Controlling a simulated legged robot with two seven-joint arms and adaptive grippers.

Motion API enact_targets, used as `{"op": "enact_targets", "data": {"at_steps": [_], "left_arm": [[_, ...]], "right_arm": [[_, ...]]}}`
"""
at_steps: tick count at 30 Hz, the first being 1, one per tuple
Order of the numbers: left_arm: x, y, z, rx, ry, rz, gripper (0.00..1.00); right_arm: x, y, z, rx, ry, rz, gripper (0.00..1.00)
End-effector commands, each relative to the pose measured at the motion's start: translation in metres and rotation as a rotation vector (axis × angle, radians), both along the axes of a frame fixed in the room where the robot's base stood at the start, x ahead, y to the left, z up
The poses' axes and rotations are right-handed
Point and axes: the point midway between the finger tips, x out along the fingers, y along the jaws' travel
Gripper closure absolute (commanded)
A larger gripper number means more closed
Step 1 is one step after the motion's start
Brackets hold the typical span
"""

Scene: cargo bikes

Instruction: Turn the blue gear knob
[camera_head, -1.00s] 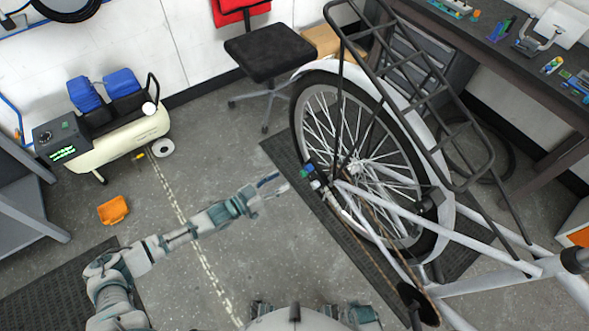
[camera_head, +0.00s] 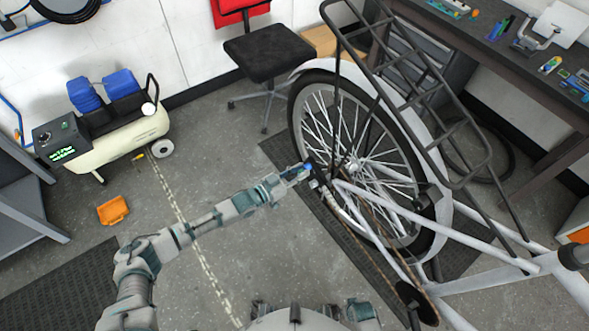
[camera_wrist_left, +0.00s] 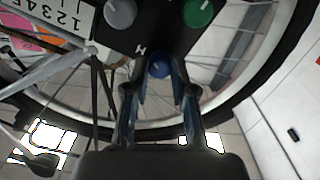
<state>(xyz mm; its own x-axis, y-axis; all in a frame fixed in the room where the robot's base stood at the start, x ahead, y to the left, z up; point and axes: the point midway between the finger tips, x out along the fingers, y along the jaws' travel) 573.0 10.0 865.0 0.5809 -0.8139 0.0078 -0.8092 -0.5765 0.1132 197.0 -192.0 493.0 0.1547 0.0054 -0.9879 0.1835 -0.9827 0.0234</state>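The blue gear knob (camera_wrist_left: 160,66) shows in the wrist view, low on a dark panel, between the two fingers of my left gripper (camera_wrist_left: 160,75). The fingers lie on either side of the knob, very close to it; I cannot tell whether they touch it. In the head view my left gripper (camera_head: 300,172) reaches the knob cluster beside the rear wheel, and a bit of the blue knob (camera_head: 307,167) shows at its tips. My right gripper is not in view.
A green knob (camera_wrist_left: 198,12) and a grey knob (camera_wrist_left: 120,12) sit just above the blue one on the panel. The spoked wheel (camera_head: 362,165) and the bike frame (camera_head: 430,222) stand close on the right.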

Motion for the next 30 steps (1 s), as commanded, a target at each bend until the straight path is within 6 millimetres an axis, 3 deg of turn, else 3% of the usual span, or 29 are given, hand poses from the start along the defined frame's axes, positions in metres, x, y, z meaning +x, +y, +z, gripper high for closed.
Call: {"op": "enact_targets", "data": {"at_steps": [9,20,30], "left_arm": [[0.007,0.005,0.003,-0.004,-0.003,0.011,1.00],[0.006,0.009,0.002,0.006,-0.018,0.013,1.00],[0.006,0.012,0.002,0.107,-0.158,0.018,1.00]], "right_arm": [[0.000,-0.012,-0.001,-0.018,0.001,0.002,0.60],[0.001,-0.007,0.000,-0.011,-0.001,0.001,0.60],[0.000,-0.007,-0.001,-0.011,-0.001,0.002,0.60]]}}
